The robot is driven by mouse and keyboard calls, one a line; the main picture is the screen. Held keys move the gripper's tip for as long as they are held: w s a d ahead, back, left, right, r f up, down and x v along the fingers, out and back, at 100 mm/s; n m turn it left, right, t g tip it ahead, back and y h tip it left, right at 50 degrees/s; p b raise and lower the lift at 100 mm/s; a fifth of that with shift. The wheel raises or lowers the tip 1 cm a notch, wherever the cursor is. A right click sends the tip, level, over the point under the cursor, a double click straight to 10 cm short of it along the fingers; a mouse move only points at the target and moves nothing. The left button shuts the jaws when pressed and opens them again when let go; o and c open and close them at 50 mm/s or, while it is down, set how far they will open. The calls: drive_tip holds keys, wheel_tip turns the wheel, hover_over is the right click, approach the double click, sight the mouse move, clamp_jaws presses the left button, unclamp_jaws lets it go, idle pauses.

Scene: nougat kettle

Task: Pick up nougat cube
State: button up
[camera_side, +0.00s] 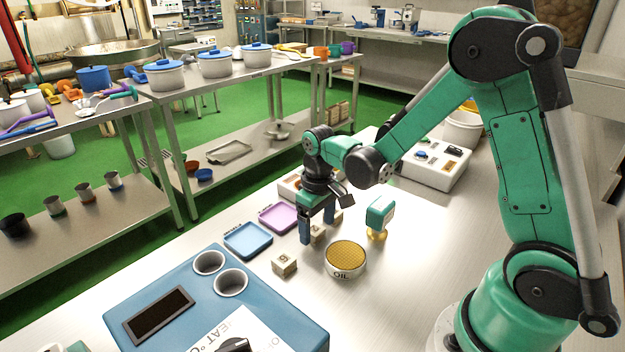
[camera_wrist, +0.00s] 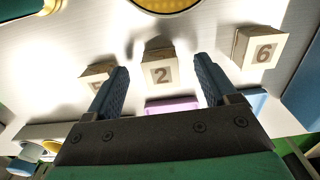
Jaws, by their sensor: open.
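My gripper (camera_side: 317,226) points down over the white table with its two blue fingers open. In the wrist view my gripper (camera_wrist: 161,66) has a pale nougat cube marked 2 (camera_wrist: 158,73) between its fingers in the picture; I cannot tell whether they touch it. That cube (camera_side: 318,234) shows partly behind a finger in the side view. A cube marked 6 (camera_wrist: 258,48) sits apart to the right in the wrist view, and shows in front of the gripper in the side view (camera_side: 284,264). A third cube (camera_wrist: 95,72) is partly hidden by the left finger.
A round OIL tin (camera_side: 345,260) with a yellow top stands close by. A green-headed item (camera_side: 379,215) stands behind it. A blue tray (camera_side: 248,240) and a purple tray (camera_side: 279,218) lie left of the gripper. A blue heating unit (camera_side: 255,298) fills the front.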

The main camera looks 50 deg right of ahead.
drive_tip(key=shift+f, duration=0.55)
clamp_jaws()
